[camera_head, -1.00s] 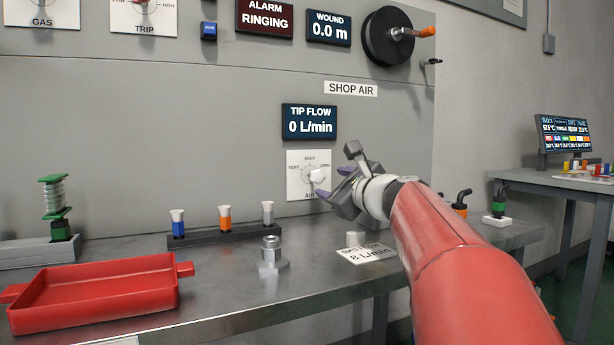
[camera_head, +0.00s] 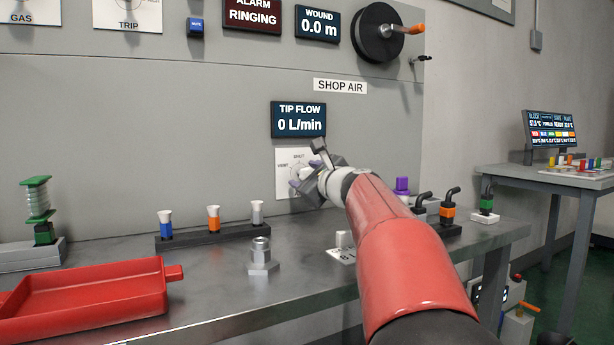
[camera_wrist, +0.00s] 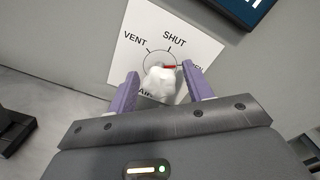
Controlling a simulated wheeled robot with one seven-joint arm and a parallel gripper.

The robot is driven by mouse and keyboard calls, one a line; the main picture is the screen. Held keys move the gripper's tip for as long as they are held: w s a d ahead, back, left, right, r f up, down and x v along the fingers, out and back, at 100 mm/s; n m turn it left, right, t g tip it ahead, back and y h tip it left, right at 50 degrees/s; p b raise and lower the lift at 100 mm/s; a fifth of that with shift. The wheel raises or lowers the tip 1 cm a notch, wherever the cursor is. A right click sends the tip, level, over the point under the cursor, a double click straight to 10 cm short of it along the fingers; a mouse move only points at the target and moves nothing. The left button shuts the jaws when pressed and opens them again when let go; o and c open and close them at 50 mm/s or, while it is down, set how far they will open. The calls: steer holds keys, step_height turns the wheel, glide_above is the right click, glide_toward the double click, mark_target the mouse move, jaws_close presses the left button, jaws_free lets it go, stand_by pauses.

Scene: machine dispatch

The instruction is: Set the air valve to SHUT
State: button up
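The air valve is a white knob (camera_wrist: 160,82) on a white plate (camera_wrist: 130,45) marked VENT, SHUT and a partly hidden OPEN. A red mark on the knob points right, towards OPEN. In the head view the plate (camera_head: 284,172) is on the grey panel under the TIP FLOW display, and my gripper (camera_head: 306,182) covers much of it. In the wrist view my gripper (camera_wrist: 158,88) is open, with one purple finger on either side of the knob. A gap shows at the left finger; contact at the right finger is unclear.
The TIP FLOW display (camera_head: 298,120) reads 0 L/min. The bench below holds a red tray (camera_head: 80,300), a rack (camera_head: 212,236) with several coloured plugs and a metal fitting (camera_head: 262,258). Black-handled parts (camera_head: 447,210) stand right of my arm.

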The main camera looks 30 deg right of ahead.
steer(key=c, duration=0.9)
steer(key=shift+f+n+b, duration=0.1)
steer(key=shift+n+b, duration=0.2)
steer(key=shift+b, duration=0.1)
steer(key=shift+n+b, duration=0.5)
steer(key=shift+n, duration=0.1)
steer(key=n+b, duration=0.2)
steer(key=n, duration=0.1)
steer(key=shift+f+b, duration=0.1)
steer(key=shift+b, duration=0.2)
steer(key=n+b, duration=0.2)
steer(key=n, duration=0.2)
steer(key=shift+n+b, duration=0.85)
steer(key=shift+n, duration=0.55)
